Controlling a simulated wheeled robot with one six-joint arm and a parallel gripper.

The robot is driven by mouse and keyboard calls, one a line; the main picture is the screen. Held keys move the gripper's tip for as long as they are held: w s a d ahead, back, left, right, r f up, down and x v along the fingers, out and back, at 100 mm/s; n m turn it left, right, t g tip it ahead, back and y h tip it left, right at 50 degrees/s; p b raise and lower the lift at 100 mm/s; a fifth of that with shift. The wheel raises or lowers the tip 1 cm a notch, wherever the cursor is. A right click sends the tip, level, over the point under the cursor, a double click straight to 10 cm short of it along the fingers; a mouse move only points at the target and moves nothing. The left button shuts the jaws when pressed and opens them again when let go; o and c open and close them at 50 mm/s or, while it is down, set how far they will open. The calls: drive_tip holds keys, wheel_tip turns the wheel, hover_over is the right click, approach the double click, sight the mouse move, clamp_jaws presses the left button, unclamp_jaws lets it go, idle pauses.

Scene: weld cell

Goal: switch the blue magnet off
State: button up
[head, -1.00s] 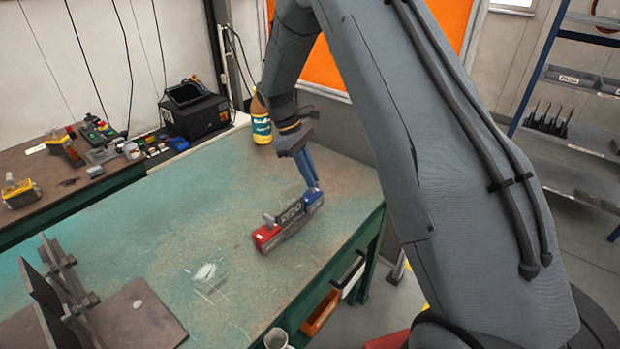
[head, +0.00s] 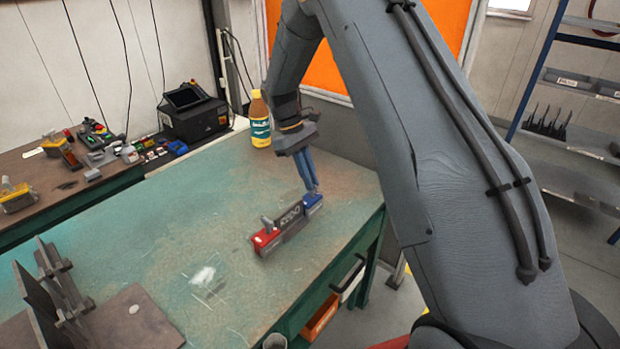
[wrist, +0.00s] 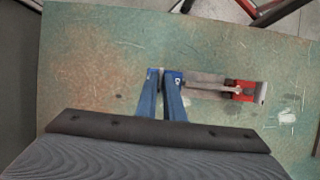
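A dark bar with pale lettering (head: 290,218) lies on the green table, with a red magnet (head: 266,241) at its near left end and the blue magnet (head: 313,202) at its far right end. The red magnet has a grey lever standing up on top. My gripper (head: 313,189) points down at the blue magnet, its blue fingertips at or just above its top. In the wrist view the fingertips (wrist: 160,73) are close together beside the blue magnet (wrist: 178,76), and the red magnet (wrist: 240,90) is to the right. The fingers hide any lever on the blue magnet.
Dark metal plates on a fixture (head: 60,290) stand at the table's front left. A mug (head: 275,341) is at the near edge. The table left of the bar is clear.

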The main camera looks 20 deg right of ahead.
drive_tip(key=o, duration=0.4)
drive_tip(key=shift+b+v, duration=1.15)
drive_tip(key=shift+v, duration=2.8)
drive_tip(key=s+m+t+y, duration=0.1)
drive_tip(key=s+m, duration=0.1)
drive_tip(key=s, duration=0.7)
drive_tip(key=s+d+f+m+t+y, duration=0.1)
drive_tip(key=s+m, duration=0.1)
drive_tip(key=s, duration=0.8)
drive_tip(key=s+d+f+m+t, duration=0.1)
drive_tip(key=s+m+t, duration=0.1)
drive_tip(key=s, duration=0.7)
drive_tip(key=shift+s+d+f+m+y, duration=0.15)
drive_tip(key=shift+f+m+y, duration=0.1)
drive_tip(key=shift+m+y, duration=0.2)
